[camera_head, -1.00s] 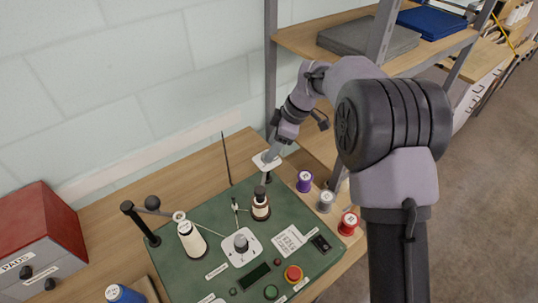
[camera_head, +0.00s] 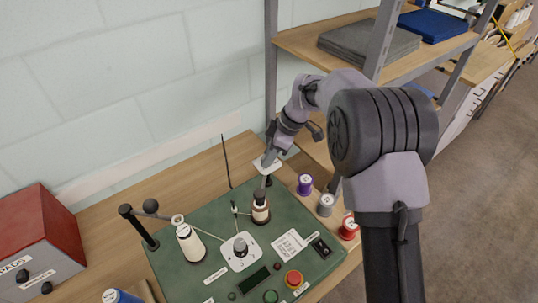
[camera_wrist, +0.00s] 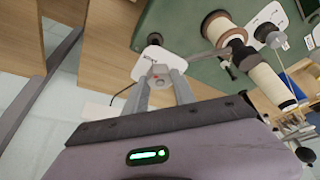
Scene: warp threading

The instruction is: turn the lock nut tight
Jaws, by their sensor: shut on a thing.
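The lock nut (camera_wrist: 159,70) is a small grey piece with a reddish spot, at the white plate (camera_wrist: 152,56) in the wrist view. My gripper (camera_wrist: 161,84) has its two grey fingers on either side of it, shut on it. In the head view my gripper (camera_head: 267,161) points down at the same white plate (camera_head: 261,168), at the back edge of the green board (camera_head: 205,222). The nut itself is too small and hidden by the fingers there.
A brown-and-cream spool (camera_head: 260,208) stands close in front of my gripper. A white cone (camera_head: 190,243), a round dial (camera_head: 240,246) and a red button (camera_head: 293,278) are on the board. Purple (camera_head: 305,184), grey (camera_head: 326,204) and red (camera_head: 348,228) spools stand to the right. A shelf post (camera_head: 271,70) rises behind.

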